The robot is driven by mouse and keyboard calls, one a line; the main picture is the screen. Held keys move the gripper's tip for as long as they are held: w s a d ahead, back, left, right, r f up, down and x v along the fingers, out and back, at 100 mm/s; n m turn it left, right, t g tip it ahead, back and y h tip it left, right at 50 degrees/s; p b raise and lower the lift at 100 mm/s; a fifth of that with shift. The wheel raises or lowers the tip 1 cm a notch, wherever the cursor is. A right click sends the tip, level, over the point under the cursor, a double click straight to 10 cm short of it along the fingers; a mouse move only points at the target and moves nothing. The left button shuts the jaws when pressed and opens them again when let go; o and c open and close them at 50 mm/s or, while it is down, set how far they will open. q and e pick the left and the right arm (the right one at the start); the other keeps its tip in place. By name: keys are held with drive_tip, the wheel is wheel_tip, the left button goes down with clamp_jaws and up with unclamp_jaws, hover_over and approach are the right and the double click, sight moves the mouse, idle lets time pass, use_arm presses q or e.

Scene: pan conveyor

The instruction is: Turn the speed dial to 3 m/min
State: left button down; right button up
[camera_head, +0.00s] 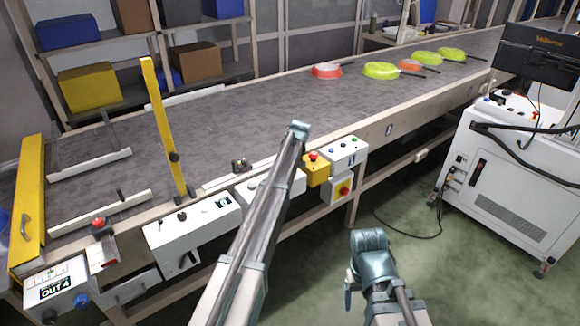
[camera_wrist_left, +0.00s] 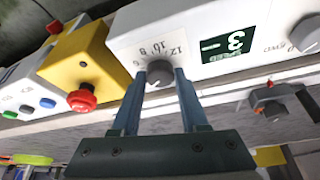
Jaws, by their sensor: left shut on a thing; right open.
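In the left wrist view, the speed dial (camera_wrist_left: 160,75) is a grey round knob on a white control box (camera_wrist_left: 215,20). Printed numbers, including 12 and 10, stand around it. The two fingers of my left gripper (camera_wrist_left: 159,80) are shut on the dial, one on each side. A dark green display (camera_wrist_left: 228,44) beside the dial shows a 3; its small unit text is hard to read. In the head view, my left arm hides the dial and the left gripper. My right gripper (camera_head: 349,286) is open and empty, low in front of the conveyor, partly hidden by its own wrist.
A yellow box with a red emergency button (camera_wrist_left: 82,98) stands close to the dial. Another grey knob (camera_wrist_left: 306,35) is past the display. The conveyor (camera_head: 235,110) carries several coloured pans at its far end. A white cabinet (camera_head: 510,165) stands at the right, with free green floor before it.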

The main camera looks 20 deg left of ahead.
use_arm(q)
drive_tip(key=shift+c, duration=2.1)
unclamp_jaws()
drive_tip(key=shift+r, duration=0.1)
drive_tip(key=p+v, duration=1.2)
drive_tip(key=v, duration=0.1)
drive_tip(key=shift+s+r+p, duration=0.15)
drive_tip(key=shift+r+p, duration=0.15)
drive_tip(key=shift+p, duration=0.1)
